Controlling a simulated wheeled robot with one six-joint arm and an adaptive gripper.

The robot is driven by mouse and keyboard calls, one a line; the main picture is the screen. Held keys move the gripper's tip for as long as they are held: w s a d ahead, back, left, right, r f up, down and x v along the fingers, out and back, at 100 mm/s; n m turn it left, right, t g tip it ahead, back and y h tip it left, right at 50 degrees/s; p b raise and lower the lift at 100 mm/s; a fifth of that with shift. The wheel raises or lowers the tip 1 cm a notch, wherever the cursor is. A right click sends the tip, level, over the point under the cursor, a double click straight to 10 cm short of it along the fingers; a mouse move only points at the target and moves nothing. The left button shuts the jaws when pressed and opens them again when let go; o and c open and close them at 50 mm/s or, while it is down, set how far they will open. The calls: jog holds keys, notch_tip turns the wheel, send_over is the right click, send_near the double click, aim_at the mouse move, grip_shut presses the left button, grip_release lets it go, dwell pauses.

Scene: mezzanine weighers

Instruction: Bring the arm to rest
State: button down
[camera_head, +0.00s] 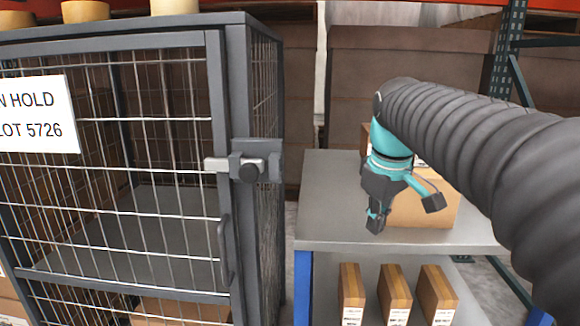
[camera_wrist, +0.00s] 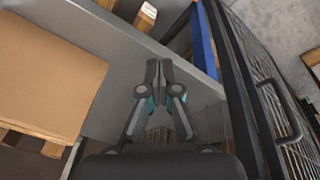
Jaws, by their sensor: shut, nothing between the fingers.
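My gripper (camera_head: 376,218) hangs at the end of my arm, above the grey table (camera_head: 325,215) on the right in the head view. It is shut and empty, with its fingertips together. In the wrist view my gripper (camera_wrist: 159,65) points over the table's edge, with the fingers touching at the tips. A cardboard box (camera_head: 430,210) stands on the table just behind and right of the gripper. The same box (camera_wrist: 50,75) fills the left of the wrist view. My arm hides part of the table and the box.
A dark wire cage (camera_head: 240,100) with a latch (camera_head: 248,167) and a "HOLD LOT 5726" sign (camera_head: 38,115) stands at left, near the table. Several narrow boxes (camera_head: 395,290) stand below the tabletop. Rack uprights (camera_head: 508,50) rise behind. A narrow floor gap lies between cage and table.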

jog(key=s+f+m+t, duration=0.3)
jog(key=s+f+m, duration=0.3)
jog(key=s+f, duration=0.8)
jog(key=shift+s+f, duration=0.35)
jog(key=shift+s, duration=1.95)
